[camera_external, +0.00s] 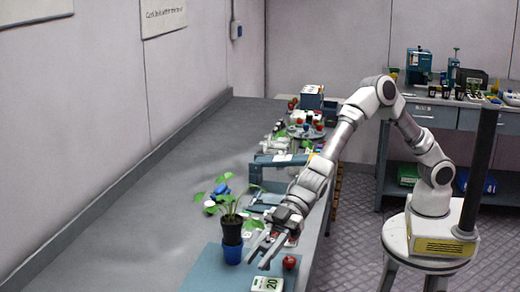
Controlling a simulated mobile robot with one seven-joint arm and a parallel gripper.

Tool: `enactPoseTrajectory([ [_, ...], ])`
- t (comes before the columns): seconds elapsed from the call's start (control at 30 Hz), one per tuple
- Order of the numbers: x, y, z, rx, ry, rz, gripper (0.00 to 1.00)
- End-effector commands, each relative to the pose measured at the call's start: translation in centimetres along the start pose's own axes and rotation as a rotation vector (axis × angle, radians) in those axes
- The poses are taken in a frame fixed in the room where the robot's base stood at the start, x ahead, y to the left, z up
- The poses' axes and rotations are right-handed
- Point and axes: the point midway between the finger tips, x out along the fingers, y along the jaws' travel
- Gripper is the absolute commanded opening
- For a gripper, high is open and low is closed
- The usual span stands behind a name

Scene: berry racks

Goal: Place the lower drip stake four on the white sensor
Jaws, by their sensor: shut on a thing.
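My gripper (257,262) reaches down over the near end of the long grey bench. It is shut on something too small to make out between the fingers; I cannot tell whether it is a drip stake. A small white device with a green face marked 20 (268,284), which looks like the white sensor, lies just below and in front of the fingertips. I cannot tell whether anything touches it. No drip stake can be picked out with certainty at this size.
A leafy plant in a black pot (231,231) on a blue base (232,254) stands just left of the gripper. A red berry (290,262) lies to its right. A blue-grey frame (278,170) and cluttered racks stand farther back. The bench's left side (130,215) is clear.

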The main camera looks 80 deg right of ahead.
Motion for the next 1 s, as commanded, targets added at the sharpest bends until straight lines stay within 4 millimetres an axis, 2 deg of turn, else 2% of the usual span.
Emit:
enactPoseTrajectory([
  [0.13,0.5,-0.1,1.1,0.001,-0.002,0.0,0.0],
  [0.33,1.6,-0.1,3.7,0.001,-0.001,-0.001,0.0],
  [0.73,1.8,0.0,4.2,0.001,0.0,0.0,0.0],
  [0.77,1.8,0.0,4.1,0.001,0.0,0.001,0.35],
  [0.9,1.7,0.0,4.0,0.001,0.0,0.0,0.6],
  [1.0,1.7,0.0,4.0,0.001,0.0,0.0,0.61],
])
